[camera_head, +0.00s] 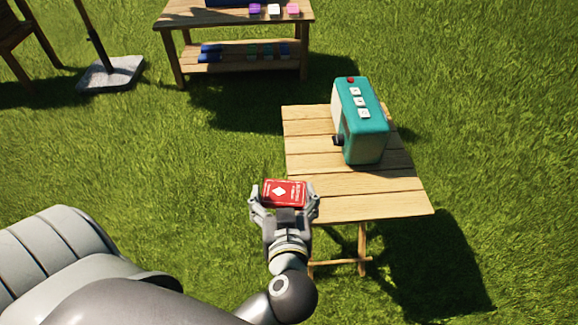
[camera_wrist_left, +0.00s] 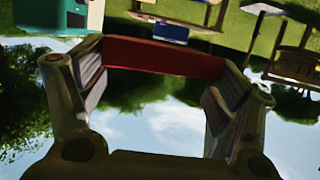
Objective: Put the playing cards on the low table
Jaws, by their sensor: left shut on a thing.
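The playing cards are a red box with a white diamond (camera_head: 284,192) in the head view. My left gripper (camera_head: 284,200) is shut on the box, with a finger at each side of it. In the left wrist view the red box (camera_wrist_left: 165,58) spans the gap between the two fingers. The low table (camera_head: 375,211) is a small slatted wooden table. In the head view the gripper and the cards overlap its near left edge. I cannot tell their height above it. My right gripper is not in view.
A teal and cream machine (camera_head: 362,125) stands on the back right of the low table. The front of the table top is bare. A wooden shelf table (camera_head: 200,17) with small coloured items stands behind on the grass. A post base (camera_head: 112,73) is at the far left.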

